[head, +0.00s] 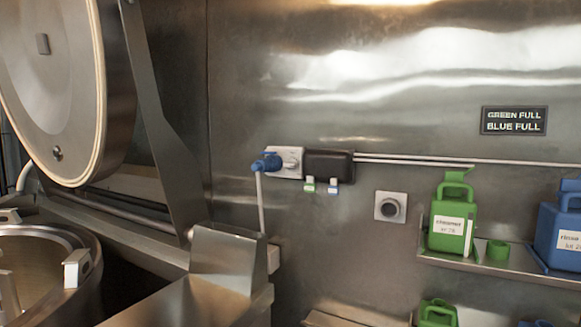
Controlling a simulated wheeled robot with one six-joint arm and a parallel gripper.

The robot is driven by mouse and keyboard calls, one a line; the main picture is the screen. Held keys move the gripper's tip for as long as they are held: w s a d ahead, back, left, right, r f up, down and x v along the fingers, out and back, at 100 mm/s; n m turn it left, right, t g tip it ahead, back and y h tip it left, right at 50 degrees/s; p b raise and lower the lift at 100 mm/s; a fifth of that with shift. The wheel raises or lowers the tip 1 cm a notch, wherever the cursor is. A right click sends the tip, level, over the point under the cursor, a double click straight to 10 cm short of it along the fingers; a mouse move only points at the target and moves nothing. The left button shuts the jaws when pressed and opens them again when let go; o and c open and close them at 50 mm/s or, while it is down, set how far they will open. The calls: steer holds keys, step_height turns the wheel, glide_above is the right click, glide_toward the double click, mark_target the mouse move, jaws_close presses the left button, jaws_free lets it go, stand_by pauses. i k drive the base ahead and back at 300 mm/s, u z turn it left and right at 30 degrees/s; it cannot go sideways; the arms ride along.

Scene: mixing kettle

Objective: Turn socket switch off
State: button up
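On the steel wall, a grey box (287,160) has a rounded part on its face and a blue plug-like piece (266,163) at its left side. A pale cord or pipe (261,203) hangs from the blue piece. Further right, a square metal plate (380,214) with a dark round centre is fixed to the wall. I cannot tell for sure which of these is the socket switch, nor its position. My gripper is not in view.
A dark box (328,163) with green and blue tags adjoins the grey box. A green jug (452,222) and a blue jug (562,235) stand on a shelf (480,264) at right. The kettle (70,238) and its raised lid (48,80) are at left.

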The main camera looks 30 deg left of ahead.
mark_target(292, 165)
steer(key=u, duration=0.35)
steer(key=k, duration=0.45)
steer(key=u, duration=0.9)
steer(key=i, duration=0.85)
steer(key=z, duration=1)
steer(key=i, duration=0.3)
steer(key=z, duration=0.35)
